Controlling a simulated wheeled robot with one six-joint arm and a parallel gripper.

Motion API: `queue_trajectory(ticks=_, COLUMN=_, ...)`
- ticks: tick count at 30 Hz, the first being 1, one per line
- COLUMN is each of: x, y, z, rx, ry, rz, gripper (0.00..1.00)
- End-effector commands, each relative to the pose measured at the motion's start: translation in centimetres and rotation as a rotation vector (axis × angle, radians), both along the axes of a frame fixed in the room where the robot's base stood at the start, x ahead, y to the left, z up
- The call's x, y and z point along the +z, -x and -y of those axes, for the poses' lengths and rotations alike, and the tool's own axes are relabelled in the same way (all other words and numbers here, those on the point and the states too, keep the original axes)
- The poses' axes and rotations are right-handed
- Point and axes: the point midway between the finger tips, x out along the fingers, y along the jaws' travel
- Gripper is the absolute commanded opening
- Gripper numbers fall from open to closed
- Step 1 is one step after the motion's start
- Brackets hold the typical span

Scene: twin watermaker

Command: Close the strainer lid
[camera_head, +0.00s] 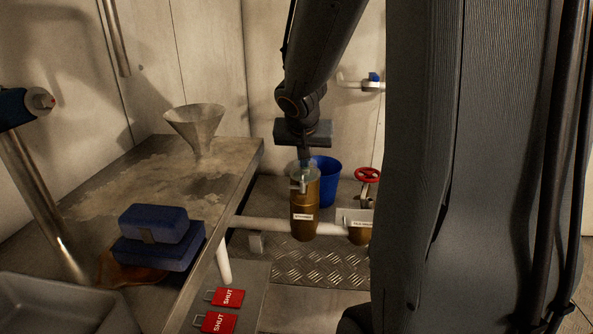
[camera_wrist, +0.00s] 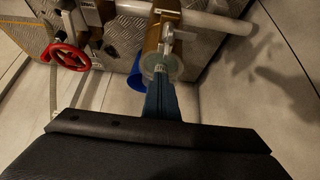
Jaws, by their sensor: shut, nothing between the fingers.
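The strainer (camera_head: 304,208) is an upright brass cylinder with a white label, standing on a pale pipe. Its pale, round, see-through lid (camera_head: 311,172) is at the top, with a light metal fitting at the front. I cannot tell whether the lid is fully seated. My gripper (camera_head: 304,159) is shut and empty, pointing down right above the lid. In the wrist view, my blue fingers (camera_wrist: 163,78) overlap the edge of the round lid (camera_wrist: 152,63), with the brass strainer body (camera_wrist: 153,38) beyond. Whether the fingertips touch the lid is unclear.
A blue bucket (camera_head: 327,182) stands just behind the strainer. A red valve wheel (camera_head: 367,175) is to its right. Red SHUT tags (camera_head: 228,298) lie in front.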

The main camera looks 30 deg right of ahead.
Motion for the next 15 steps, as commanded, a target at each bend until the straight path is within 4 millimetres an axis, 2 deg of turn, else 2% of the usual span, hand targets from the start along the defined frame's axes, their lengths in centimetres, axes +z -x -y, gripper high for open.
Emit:
queue_trajectory(ticks=1, x=-1.80, y=0.73, z=0.06, rx=-0.008, ry=-0.004, rz=-0.022, gripper=0.00)
queue_trajectory(ticks=15, x=-1.79, y=0.87, z=0.66, rx=-0.020, ry=0.009, rz=-0.008, gripper=0.00)
